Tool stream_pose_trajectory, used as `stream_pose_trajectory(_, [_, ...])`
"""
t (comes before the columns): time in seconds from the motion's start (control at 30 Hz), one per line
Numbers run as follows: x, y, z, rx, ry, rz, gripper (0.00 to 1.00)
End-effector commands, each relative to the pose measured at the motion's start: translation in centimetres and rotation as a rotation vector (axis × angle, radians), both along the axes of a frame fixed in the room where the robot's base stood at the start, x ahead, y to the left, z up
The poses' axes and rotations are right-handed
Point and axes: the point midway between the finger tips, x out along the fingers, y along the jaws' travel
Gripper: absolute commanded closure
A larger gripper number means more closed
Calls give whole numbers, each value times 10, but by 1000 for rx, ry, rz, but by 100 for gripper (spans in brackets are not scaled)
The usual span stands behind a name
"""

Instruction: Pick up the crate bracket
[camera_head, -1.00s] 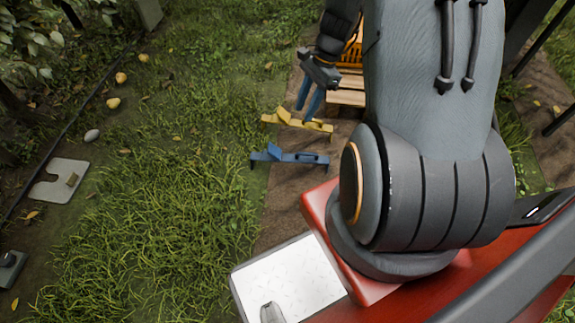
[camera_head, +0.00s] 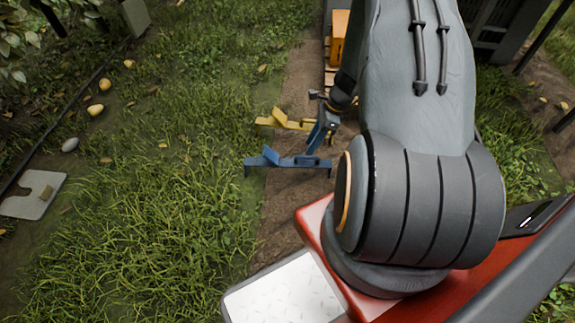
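Two long, low bracket-shaped pieces with raised parts lie on the left edge of the dirt path. The nearer blue bracket (camera_head: 288,162) lies across the grass edge. The yellow bracket (camera_head: 284,121) lies just beyond it. I cannot tell which one the task calls the crate bracket. My gripper (camera_head: 319,147), with blue fingers, points down at the right ends of both brackets. It overlaps the yellow one's end and sits just above or behind the blue one. Whether it touches either, or how wide its fingers are, I cannot tell.
An orange crate (camera_head: 340,34) stands on wooden slats farther up the path, partly behind my arm. Grass lies open to the left. Several yellow pears (camera_head: 96,110), a grey stone (camera_head: 70,144) and a pale notched plate (camera_head: 33,194) lie at the far left.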

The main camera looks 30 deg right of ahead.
Motion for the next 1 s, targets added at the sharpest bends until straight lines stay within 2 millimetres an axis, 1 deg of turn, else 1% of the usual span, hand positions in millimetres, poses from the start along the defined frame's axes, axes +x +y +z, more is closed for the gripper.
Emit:
stream_pose_trajectory(0.03, [0,1,-7,1,2,1,66])
stream_pose_trajectory(0.23, [0,7,-31,3,3,1,66])
stream_pose_trajectory(0.3, [1,12,-40,3,3,0,66])
stream_pose_trajectory(0.4, [1,14,-45,1,2,1,66])
stream_pose_trajectory(0.6, [1,15,-44,0,0,1,66])
stream_pose_trajectory(0.63, [1,15,-44,0,0,1,68])
stream_pose_trajectory(0.77, [1,15,-44,1,1,0,90])
stream_pose_trajectory(0.8, [1,15,-44,1,1,0,96])
stream_pose_trajectory(0.83, [1,15,-44,1,1,0,100])
stream_pose_trajectory(1.0, [1,15,-44,1,1,0,100])
